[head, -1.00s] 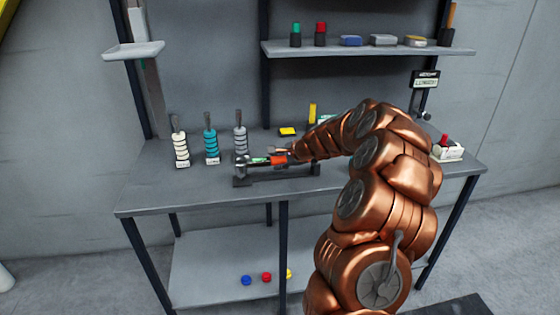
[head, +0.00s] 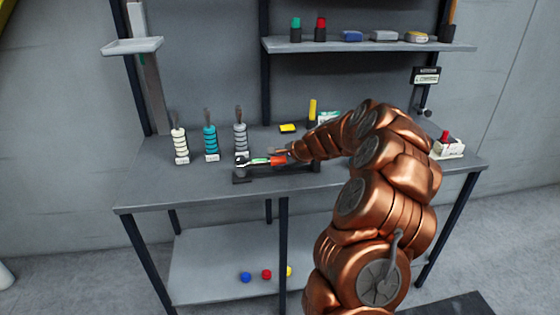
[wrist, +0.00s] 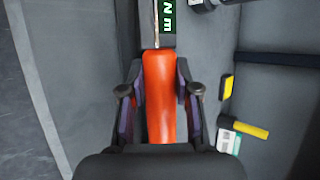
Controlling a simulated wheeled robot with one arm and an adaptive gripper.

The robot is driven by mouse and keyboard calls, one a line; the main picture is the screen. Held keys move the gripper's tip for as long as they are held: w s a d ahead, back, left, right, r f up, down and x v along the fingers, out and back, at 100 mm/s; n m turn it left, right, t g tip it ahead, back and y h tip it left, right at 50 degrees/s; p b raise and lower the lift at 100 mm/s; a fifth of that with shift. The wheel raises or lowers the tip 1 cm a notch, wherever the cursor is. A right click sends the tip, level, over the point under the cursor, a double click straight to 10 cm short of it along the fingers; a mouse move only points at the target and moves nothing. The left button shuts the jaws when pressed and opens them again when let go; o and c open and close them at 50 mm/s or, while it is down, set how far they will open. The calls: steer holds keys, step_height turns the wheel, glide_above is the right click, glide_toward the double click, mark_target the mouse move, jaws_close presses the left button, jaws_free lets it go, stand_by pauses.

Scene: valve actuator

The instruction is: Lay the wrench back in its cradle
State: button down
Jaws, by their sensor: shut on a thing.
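The wrench (head: 277,160) has an orange handle, a green label and a silver head pointing left in the head view. In the wrist view its orange handle (wrist: 160,95) runs between the two fingers of my gripper (wrist: 160,90), which is shut on it. In the head view my gripper (head: 288,152) is small and partly hidden by the wrench and my arm. The dark cradle (head: 275,177) is a low bar on the bench, directly below the wrench in the picture. I cannot tell whether the wrench touches the cradle.
White, teal and grey ringed stacks (head: 180,146) stand behind and left of the cradle. A yellow block (head: 288,128) and an upright yellow piece (head: 312,109) are behind it. A white box with a red knob (head: 447,147) is at the right. The bench front (head: 190,190) is clear.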

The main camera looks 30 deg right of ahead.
steer(key=shift+f, duration=0.3)
steer(key=c, duration=0.8)
jaws_free()
steer(key=shift+o, duration=0.2)
steer(key=shift+s, duration=0.1)
steer(key=v, duration=1.2)
steer(key=shift+a, duration=0.15)
